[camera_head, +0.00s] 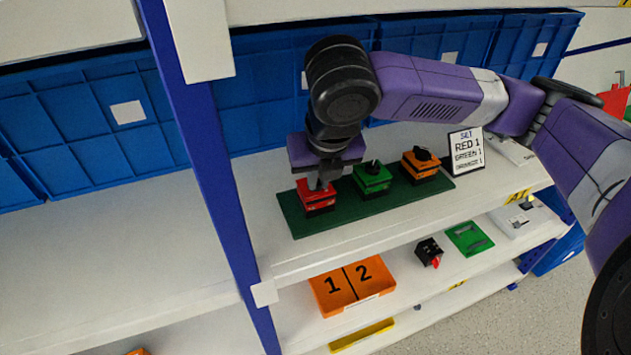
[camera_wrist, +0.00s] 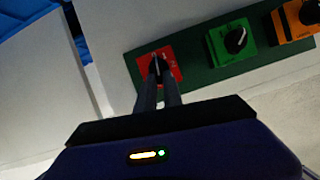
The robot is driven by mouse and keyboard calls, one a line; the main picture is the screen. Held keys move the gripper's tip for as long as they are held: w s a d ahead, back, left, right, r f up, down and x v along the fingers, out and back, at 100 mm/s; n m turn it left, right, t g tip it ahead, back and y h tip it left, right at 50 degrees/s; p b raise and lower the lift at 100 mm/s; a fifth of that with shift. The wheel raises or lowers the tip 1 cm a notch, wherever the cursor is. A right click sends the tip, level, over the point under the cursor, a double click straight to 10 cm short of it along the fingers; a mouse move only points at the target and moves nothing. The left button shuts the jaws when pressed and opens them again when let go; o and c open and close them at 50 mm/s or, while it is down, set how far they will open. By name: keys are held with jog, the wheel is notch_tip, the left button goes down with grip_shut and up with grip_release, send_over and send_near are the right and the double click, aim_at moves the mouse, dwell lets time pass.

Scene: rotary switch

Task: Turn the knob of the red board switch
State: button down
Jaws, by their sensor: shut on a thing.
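The red board switch (camera_head: 311,201) stands at the left end of a dark green board (camera_head: 345,208) on the shelf. In the wrist view the red switch (camera_wrist: 174,62) lies straight ahead of my gripper (camera_wrist: 157,72). The fingers are shut on its black knob (camera_wrist: 158,62), and they hide much of it. In the head view my gripper (camera_head: 318,184) reaches down onto the switch from above. The knob's exact pointing direction is hard to tell.
A green switch (camera_head: 371,179) and an orange switch (camera_head: 421,165) stand to the right on the same board. Blue bins (camera_head: 265,105) line the back. A blue post (camera_head: 205,150) rises to the left.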

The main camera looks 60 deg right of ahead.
jog(key=shift+s+d+n, duration=0.1)
jog(key=shift+d+n, duration=0.05)
jog(key=shift+n, duration=0.65)
jog(key=shift+y, duration=0.3)
jog(key=c, duration=1.5)
grip_release()
jog(key=shift+r+b, duration=0.1)
jog(key=shift+b, duration=0.2)
